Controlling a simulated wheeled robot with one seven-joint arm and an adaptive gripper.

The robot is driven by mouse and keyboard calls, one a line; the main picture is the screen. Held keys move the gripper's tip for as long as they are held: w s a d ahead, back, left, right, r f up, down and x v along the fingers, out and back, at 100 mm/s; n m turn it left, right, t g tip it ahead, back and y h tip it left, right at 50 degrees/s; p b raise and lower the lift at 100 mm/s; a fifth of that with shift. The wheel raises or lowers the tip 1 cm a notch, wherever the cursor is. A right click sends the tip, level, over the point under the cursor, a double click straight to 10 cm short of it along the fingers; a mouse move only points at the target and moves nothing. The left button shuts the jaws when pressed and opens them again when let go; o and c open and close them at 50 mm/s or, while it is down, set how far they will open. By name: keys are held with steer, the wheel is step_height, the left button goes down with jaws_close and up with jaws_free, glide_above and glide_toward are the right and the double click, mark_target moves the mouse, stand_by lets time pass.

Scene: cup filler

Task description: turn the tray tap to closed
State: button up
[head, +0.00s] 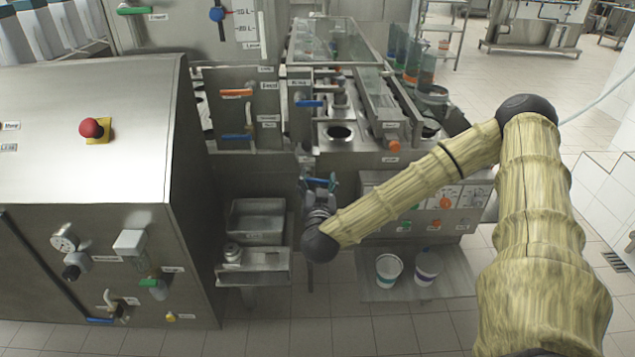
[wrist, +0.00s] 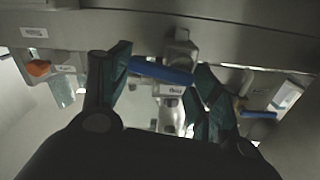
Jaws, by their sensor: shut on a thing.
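The tap with a blue lever handle (wrist: 160,72) shows in the wrist view, under the metal edge, with its grey body behind and a small white label too blurred to read. The lever lies crosswise, slightly tilted, between the two dark green fingers of my gripper (wrist: 164,64). My gripper is shut on this handle, one finger at each end. In the head view my gripper (head: 319,183) is low at the front of the filler machine, beside the metal trays. The tap is largely hidden there by the gripper and wrist.
A second blue lever (wrist: 258,114) is right of the gripper and an orange knob (wrist: 38,68) is left. In the head view, a steel cabinet (head: 90,170) with a red button (head: 91,128) stands left.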

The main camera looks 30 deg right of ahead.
steer(key=shift+r+n+p, duration=0.35)
steer(key=shift+n+p, duration=0.15)
steer(key=shift+p, duration=0.25)
steer(key=shift+n+p, duration=0.6)
steer(key=shift+f, duration=0.1)
steer(key=o, duration=1)
steer(key=shift+v, duration=3.7)
